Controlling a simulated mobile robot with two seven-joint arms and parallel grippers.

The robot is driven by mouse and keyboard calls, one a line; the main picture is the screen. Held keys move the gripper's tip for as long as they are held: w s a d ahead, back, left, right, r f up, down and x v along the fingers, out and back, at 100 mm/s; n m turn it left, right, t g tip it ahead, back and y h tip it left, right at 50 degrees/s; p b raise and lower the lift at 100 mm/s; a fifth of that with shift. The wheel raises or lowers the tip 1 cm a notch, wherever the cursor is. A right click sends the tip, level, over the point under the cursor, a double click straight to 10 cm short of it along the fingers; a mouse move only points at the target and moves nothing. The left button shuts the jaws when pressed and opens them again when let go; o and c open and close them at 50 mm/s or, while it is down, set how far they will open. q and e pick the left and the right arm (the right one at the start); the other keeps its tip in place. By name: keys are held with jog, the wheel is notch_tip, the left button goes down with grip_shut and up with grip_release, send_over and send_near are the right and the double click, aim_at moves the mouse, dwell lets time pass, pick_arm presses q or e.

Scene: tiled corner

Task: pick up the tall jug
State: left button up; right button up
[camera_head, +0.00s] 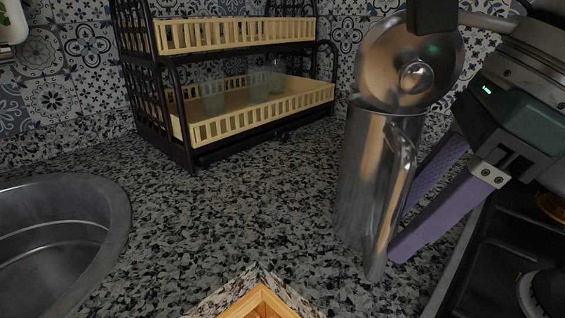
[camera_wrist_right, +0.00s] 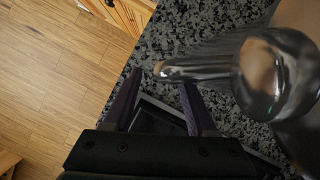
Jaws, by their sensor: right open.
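The tall jug (camera_head: 365,170) is shiny metal and stands upright on the speckled counter, right of centre in the head view. Its round lid (camera_head: 385,62) with a knob appears raised above the rim. Its long handle (camera_head: 378,240) faces my right gripper (camera_head: 402,230). That gripper has purple fingers, is open and empty, and is low beside the handle. In the right wrist view, the handle (camera_wrist_right: 200,68) reaches in from the right just beyond the fingertips of my right gripper (camera_wrist_right: 162,80). I cannot tell whether they touch. My left gripper is not in view.
A black two-tier rack (camera_head: 180,140) with wooden trays holds several clear glasses behind the jug. A metal sink (camera_head: 112,225) is at left, a dark stove (camera_head: 490,265) at right. The counter (camera_head: 240,210) between sink and jug is clear.

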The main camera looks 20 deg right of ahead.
aim_at(377, 275)
jog(key=x, duration=0.3)
jog(key=shift+w, duration=0.1)
grip_shut()
dwell(0.4)
dwell(0.9)
